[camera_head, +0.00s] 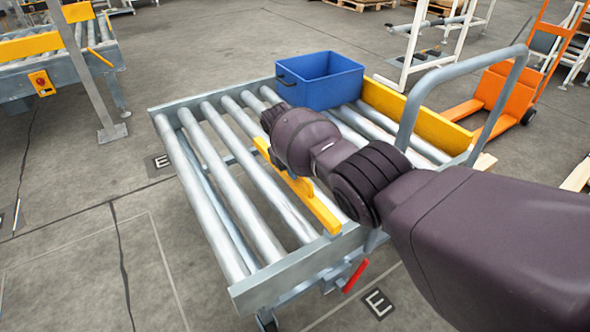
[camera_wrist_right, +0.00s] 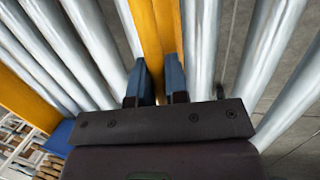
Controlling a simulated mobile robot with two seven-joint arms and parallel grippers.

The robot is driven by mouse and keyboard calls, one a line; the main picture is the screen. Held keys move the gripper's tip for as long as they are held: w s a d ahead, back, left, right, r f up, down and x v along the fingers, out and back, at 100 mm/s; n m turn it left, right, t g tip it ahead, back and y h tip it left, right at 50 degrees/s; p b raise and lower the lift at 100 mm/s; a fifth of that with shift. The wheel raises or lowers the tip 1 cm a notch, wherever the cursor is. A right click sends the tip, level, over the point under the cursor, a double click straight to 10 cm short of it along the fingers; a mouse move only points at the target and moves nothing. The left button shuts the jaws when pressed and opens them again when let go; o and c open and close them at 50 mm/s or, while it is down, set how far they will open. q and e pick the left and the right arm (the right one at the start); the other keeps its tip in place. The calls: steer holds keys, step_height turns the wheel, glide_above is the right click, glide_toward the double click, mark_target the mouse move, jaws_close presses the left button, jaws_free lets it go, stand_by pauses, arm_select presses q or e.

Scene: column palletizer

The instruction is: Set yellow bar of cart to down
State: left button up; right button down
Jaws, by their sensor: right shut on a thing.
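The cart (camera_head: 195,258) has a grey frame with several metal rollers. A yellow bar (camera_head: 322,213) lies lengthwise between the rollers near the cart's middle. My right arm reaches over the cart from the right and hides part of this bar. In the right wrist view the yellow bar (camera_wrist_right: 155,30) runs away between the two blue fingers of my right gripper (camera_wrist_right: 159,82), which is shut on it. The fingertips are hidden in the head view. My left gripper is out of view.
A blue crate (camera_head: 320,83) stands at the cart's far end, beside a yellow side panel (camera_head: 425,118). A grey handle (camera_head: 415,95) rises at the right, and a red lever (camera_head: 355,276) sits low in front. An orange pallet jack (camera_head: 497,85) stands beyond.

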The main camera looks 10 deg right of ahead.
steer(key=c, duration=1.1)
jaws_free()
steer(key=shift+s+f, duration=0.1)
steer(key=shift+f, duration=0.25)
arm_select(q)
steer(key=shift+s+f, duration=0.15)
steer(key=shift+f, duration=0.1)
arm_select(e)
steer(key=shift+r, duration=0.1)
steer(key=shift+a+r, duration=0.1)
steer(key=shift+r, duration=0.2)
arm_select(q)
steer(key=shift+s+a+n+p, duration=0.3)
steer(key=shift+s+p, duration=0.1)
steer(key=shift+p, duration=0.4)
arm_select(e)
steer(key=v, duration=1)
steer(key=shift+a, duration=0.1)
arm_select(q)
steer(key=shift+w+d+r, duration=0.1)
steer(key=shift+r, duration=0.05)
